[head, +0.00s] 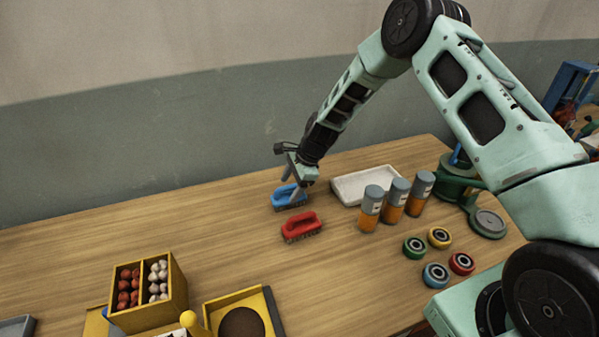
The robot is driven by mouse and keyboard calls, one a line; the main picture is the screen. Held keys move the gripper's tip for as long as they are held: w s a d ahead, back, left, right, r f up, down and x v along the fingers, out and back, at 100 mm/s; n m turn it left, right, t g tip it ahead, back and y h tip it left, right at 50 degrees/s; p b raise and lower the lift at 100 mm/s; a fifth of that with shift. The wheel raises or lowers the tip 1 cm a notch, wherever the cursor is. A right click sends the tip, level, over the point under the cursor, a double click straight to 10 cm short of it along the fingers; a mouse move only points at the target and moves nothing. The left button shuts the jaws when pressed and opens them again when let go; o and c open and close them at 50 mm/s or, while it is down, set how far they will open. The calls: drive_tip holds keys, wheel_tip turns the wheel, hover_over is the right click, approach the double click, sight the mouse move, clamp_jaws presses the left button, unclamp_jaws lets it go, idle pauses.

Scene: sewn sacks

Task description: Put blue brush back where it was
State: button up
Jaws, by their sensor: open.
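The blue brush (287,197) rests on the wooden table near its back, bristles down. My gripper (297,187) is at the blue brush, with its open fingers over or around the brush's right end. I cannot tell whether the fingers touch it. The gripper hides part of the blue brush. A red brush (302,225) lies on the table just in front of the blue one, apart from my gripper.
A white tray (345,198) lies right of the brushes. Several orange jars with grey lids (396,199) stand before it, with coloured rings (436,274) nearer me. A yellow divided box (148,316) is at front left. The table's left middle is clear.

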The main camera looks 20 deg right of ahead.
drive_tip(key=b+v, duration=0.2)
drive_tip(key=v, duration=0.6)
drive_tip(key=s+a+r+n+g+h, duration=0.1)
drive_tip(key=s+a+r+n, duration=0.55)
drive_tip(key=s, duration=0.35)
drive_tip(key=s+a+r+n+g, duration=0.1)
drive_tip(key=s+a+r+n, duration=0.55)
drive_tip(key=s, duration=0.25)
drive_tip(key=s+d+r+n+h, duration=0.1)
drive_tip(key=s+n, duration=0.5)
drive_tip(key=s, duration=0.4)
drive_tip(key=s+d+r+n+h, duration=0.2)
drive_tip(key=s+n, duration=0.4)
drive_tip(key=s, duration=0.4)
drive_tip(key=shift+s, duration=0.1)
